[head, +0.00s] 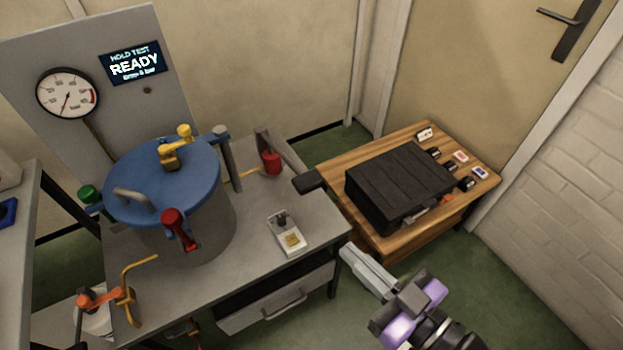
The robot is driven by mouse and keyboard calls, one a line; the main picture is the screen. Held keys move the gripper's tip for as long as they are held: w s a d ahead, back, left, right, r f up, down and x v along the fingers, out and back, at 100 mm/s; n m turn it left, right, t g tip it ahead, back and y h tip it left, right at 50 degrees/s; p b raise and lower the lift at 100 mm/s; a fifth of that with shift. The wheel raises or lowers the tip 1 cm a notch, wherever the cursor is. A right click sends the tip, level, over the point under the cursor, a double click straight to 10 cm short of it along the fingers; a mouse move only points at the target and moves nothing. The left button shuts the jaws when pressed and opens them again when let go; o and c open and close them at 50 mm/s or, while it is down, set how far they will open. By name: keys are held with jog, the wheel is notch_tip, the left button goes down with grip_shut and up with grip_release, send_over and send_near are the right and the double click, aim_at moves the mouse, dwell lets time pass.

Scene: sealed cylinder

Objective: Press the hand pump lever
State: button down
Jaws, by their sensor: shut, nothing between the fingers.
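The hand pump appears to be the assembly at the back right of the grey bench, with a red cylinder (271,162). A grey lever (287,153) slopes from it toward the right and ends in a black grip (308,181) that overhangs the bench edge. My gripper (347,254) is at the lower right, with its pale fingers shut and empty. It points up and left, beside the bench's front right corner in the picture. The fingertips are apart from the grip, which lies above and left of them in the picture.
A blue-lidded cylinder (162,183) with coloured clamps stands on the bench (255,225). A small switch box (288,233) sits near its right side. A gauge (67,94) and a READY display (135,65) hang behind. A wooden table (345,222) holds a black case (400,183).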

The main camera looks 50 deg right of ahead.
jog(key=w+d+f+m+g+h, duration=0.1)
jog(key=w+d+m+g+h, duration=0.1)
jog(key=w+d, duration=0.6)
jog(key=x, duration=0.3)
jog(key=shift+r, duration=0.15)
jog(key=shift+a, duration=0.15)
jog(key=w+d+f, duration=0.2)
jog(key=w+f, duration=0.4)
jog(key=w, duration=0.3)
jog(key=shift+w+d+f, duration=0.2)
jog(key=shift+d+f, duration=0.05)
jog(key=shift+d, duration=0.1)
